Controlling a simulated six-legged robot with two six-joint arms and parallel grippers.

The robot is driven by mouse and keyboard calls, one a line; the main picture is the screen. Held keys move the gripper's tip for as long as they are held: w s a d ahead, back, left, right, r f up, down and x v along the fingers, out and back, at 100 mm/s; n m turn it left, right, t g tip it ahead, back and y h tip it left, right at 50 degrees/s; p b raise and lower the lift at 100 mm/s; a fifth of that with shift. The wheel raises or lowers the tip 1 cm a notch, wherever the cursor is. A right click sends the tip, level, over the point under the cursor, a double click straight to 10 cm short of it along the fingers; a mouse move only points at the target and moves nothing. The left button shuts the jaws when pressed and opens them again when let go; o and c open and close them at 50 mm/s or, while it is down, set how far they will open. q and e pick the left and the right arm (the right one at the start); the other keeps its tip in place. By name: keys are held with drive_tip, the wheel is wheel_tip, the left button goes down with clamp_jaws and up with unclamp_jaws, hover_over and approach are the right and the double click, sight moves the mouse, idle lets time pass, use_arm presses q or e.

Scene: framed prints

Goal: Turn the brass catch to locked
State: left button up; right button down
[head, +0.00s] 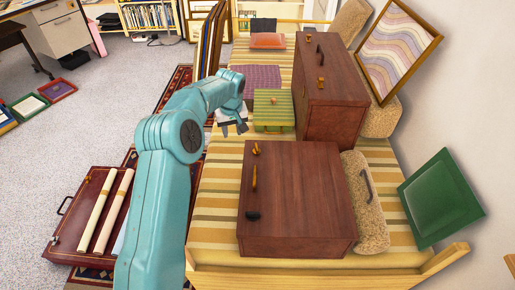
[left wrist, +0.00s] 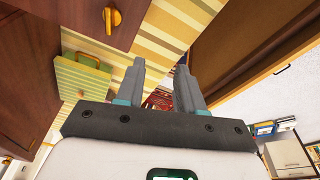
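A brown wooden case (head: 300,190) lies flat on the striped cover. In the left wrist view a brass catch (left wrist: 112,18) shows on a wooden face at the top. My left gripper (head: 235,130) is beyond and left of the case's far left corner, apart from the catch. In the left wrist view its fingers (left wrist: 165,82) are spread with nothing between them. My right gripper is not in view.
A second wooden case (head: 328,90) stands upright behind, with two brass catches. A green striped box (head: 273,110) is close to my left gripper. A green frame (head: 440,197) leans at right.

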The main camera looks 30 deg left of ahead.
use_arm(q)
drive_tip(key=d+r+y+b, duration=0.1)
drive_tip(key=d+r+y, duration=0.1)
drive_tip(key=d, duration=0.4)
drive_tip(key=t+b, duration=0.1)
drive_tip(key=t, duration=0.1)
approach(257, 149)
drive_tip(key=shift+m, duration=0.4)
drive_tip(key=b+x, duration=0.1)
drive_tip(key=x, duration=0.7)
drive_tip(key=shift+w+a+f+b, duration=0.1)
drive_tip(key=shift+w+f+b, duration=0.15)
drive_tip(key=shift+b, duration=0.15)
drive_tip(key=shift+c, duration=0.3)
